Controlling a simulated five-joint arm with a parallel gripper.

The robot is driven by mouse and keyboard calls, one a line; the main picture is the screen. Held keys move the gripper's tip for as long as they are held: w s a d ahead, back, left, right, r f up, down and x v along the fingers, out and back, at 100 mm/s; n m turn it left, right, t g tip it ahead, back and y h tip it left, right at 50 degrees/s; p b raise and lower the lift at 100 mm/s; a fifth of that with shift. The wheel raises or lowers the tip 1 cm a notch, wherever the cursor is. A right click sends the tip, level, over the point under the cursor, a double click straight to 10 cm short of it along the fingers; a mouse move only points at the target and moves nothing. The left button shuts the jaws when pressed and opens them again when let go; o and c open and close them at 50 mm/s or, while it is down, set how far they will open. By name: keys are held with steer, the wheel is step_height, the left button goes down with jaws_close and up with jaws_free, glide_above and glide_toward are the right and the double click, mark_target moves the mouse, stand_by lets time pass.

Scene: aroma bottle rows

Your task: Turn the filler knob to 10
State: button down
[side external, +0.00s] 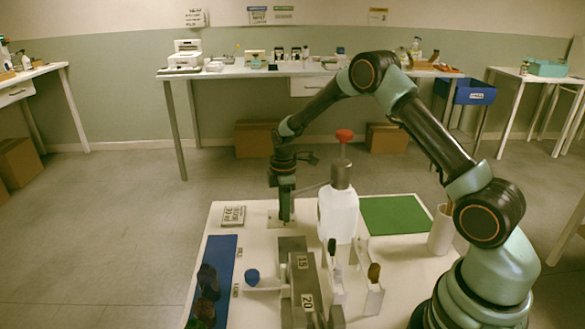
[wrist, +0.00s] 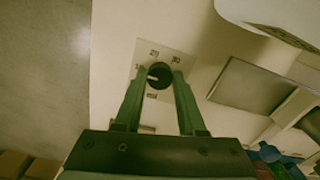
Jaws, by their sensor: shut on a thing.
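The filler knob (wrist: 160,75) is a dark round dial on a pale plate (wrist: 178,59) in the wrist view. Its white pointer mark faces left in that view, toward a partly readable number. The numbers 20 and 30 show above the knob. My gripper (wrist: 161,79) is shut on the knob, one green finger on each side. In the side external view my gripper (side external: 286,212) points straight down onto the plate and hides the knob. The white filler bottle (side external: 338,212) with a red top (side external: 344,136) stands just right of it.
A blue mat (side external: 222,262) lies at left, a green mat (side external: 395,214) at right. A small label block (side external: 233,216) sits left of my gripper. Small bottles stand near the front.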

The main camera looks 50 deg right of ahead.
steer(key=shift+w+r, duration=0.1)
steer(key=c, duration=0.5)
jaws_free()
step_height(320, 180, up, 12)
steer(key=shift+r, duration=0.1)
steer(key=s+a+r+m+t, duration=0.2)
steer(key=s+a+r+m, duration=0.15)
steer(key=s+r, duration=0.3)
steer(key=s+a+r+m+t, duration=0.2)
steer(key=s+a+r+m, duration=0.15)
steer(key=s+r, duration=0.35)
steer(key=s+a+f+m+t, duration=0.1)
steer(key=s+m, duration=0.3)
steer(key=s, duration=0.3)
steer(key=shift+a+f+t, duration=0.3)
